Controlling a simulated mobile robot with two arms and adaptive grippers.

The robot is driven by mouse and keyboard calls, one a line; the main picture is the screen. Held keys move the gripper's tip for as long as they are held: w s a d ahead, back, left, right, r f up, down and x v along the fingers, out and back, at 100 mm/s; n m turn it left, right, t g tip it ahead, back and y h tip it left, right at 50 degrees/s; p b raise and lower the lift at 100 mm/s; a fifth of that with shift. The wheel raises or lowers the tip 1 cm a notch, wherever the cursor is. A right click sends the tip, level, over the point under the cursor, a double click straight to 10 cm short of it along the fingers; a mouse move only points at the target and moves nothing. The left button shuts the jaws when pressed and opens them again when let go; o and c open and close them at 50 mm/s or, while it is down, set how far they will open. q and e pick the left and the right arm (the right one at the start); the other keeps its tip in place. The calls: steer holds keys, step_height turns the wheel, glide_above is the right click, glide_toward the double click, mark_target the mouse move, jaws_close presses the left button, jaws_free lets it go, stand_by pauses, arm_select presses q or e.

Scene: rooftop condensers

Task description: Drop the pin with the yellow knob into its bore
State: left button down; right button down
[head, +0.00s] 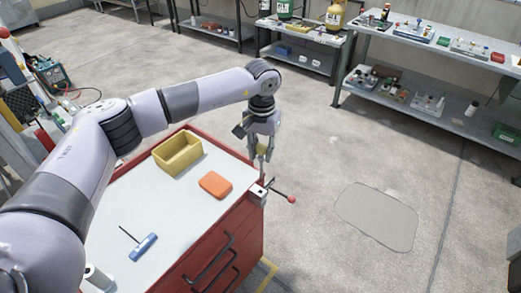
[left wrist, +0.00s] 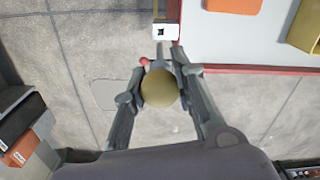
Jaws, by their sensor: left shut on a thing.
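My left gripper (head: 262,160) is shut on the pin by its yellow knob (head: 261,149), just past the cabinet's right edge. In the left wrist view the round yellow knob (left wrist: 160,88) sits between the two fingers. The pin's shaft is too hidden to make out. A small pale block (head: 258,192) with a dark opening is fixed at the cabinet's right corner, just below the fingertips in the head view. In the left wrist view the block (left wrist: 166,32) lies beyond the fingertips, apart from the knob. My right gripper is not in view.
A red-knobbed lever (head: 291,199) sticks out by the block. The red cabinet's (head: 235,245) white top carries a yellow bin (head: 178,153), an orange box (head: 215,185) and a blue-handled hex key (head: 143,247). Open floor lies to the right; shelves with parts stand behind.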

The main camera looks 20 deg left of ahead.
mark_target(261, 177)
arm_select(q)
steer(key=shift+s+a+f, duration=0.15)
steer(key=shift+f, duration=0.45)
steer(key=shift+f+b, duration=0.8)
steer(key=shift+f, duration=0.5)
steer(key=shift+f+b, duration=0.35)
steer(key=shift+f, duration=0.65)
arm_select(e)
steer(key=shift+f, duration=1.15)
